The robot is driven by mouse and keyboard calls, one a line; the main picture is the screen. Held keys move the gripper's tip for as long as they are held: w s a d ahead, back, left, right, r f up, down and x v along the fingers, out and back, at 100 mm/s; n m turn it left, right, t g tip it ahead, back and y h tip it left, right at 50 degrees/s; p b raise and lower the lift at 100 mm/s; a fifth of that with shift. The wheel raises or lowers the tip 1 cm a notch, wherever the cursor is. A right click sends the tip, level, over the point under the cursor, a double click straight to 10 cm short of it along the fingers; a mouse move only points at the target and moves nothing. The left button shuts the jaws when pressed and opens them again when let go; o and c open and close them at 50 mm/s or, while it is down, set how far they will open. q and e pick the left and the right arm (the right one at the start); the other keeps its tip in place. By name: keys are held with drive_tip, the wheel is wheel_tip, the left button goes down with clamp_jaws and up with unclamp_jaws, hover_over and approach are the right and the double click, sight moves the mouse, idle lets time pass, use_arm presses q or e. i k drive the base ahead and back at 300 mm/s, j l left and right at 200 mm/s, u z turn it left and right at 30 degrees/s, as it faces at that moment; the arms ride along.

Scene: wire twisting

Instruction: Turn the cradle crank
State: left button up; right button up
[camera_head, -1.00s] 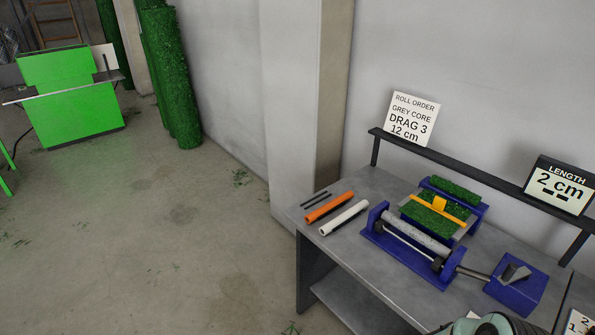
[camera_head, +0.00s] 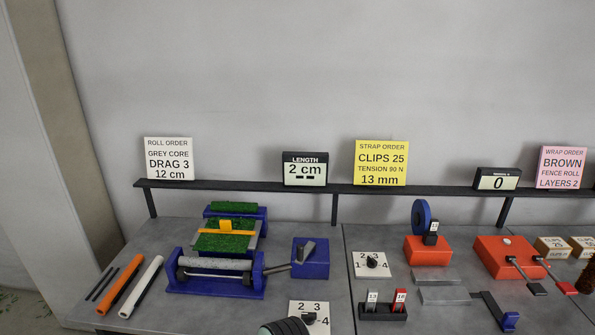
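A blue cradle (camera_head: 215,284) stands on the left part of the grey bench and holds a grey roller (camera_head: 215,264) lying across it. A grey rod (camera_head: 278,268) runs from the cradle's right end toward a blue box (camera_head: 313,267). A short dark grey lever (camera_head: 306,251) sits tilted on top of that box; I take it as the crank, though which part is the crank is not fully clear. Behind the cradle, green turf (camera_head: 222,242) lies in a blue frame under a yellow bar (camera_head: 225,231). Neither gripper shows; only a rounded dark and teal part, likely of my arm, shows at the bottom edge.
An orange tube (camera_head: 120,287) and a white tube (camera_head: 142,287) lie left of the cradle. A card with a dial (camera_head: 371,264), a red block (camera_head: 428,249) and a larger red box (camera_head: 507,258) stand to the right. A dark rail (camera_head: 400,189) with signs runs behind.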

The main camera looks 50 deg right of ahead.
sight(302, 252)
drive_tip(key=z, duration=1.85)
drive_tip(key=i+l+u, duration=0.1)
drive_tip(key=l, duration=0.25)
drive_tip(key=i+l+u, duration=0.1)
drive_tip(key=l, duration=0.25)
